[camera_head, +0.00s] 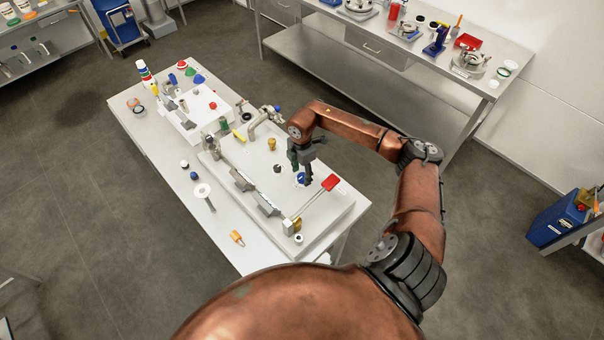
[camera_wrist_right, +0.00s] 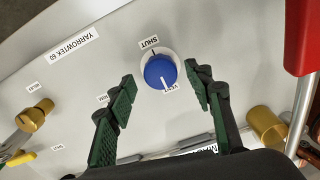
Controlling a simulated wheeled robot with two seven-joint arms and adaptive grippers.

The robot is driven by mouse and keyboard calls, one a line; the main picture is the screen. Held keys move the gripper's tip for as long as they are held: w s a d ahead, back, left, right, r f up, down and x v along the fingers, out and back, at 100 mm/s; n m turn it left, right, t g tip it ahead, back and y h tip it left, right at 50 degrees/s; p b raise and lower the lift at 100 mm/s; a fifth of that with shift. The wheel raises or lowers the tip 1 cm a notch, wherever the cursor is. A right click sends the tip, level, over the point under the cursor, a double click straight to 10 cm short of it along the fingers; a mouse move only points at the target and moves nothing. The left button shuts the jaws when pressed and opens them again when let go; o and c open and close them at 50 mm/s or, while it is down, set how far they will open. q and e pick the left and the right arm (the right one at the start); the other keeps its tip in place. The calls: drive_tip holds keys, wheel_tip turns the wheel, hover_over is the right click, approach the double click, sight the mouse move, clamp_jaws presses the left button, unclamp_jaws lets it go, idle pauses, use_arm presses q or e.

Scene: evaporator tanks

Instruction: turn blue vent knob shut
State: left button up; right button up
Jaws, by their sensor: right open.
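The blue vent knob (camera_wrist_right: 160,72) sits on a white round base on the light panel, in the right wrist view. A label reading SHUT (camera_wrist_right: 149,42) is beside its upper edge. The white line on the knob points away from SHUT, toward a partly hidden label on the opposite side. My right gripper (camera_wrist_right: 163,90) is open, its green-padded fingers on either side of the knob's lower part, apart from it. In the head view the knob (camera_head: 301,179) shows small, just below my right gripper (camera_head: 306,178). My left gripper is not in view.
A red-handled lever (camera_head: 330,183) stands close to the right of the gripper. It also shows in the wrist view (camera_wrist_right: 302,40). A brass fitting (camera_head: 272,144) and a bent metal pipe (camera_head: 262,118) are farther back.

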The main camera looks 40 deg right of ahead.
drive_tip(key=shift+s+f, duration=0.1)
drive_tip(key=shift+f, duration=0.35)
drive_tip(key=shift+c, duration=0.2)
drive_tip(key=c, duration=1.1)
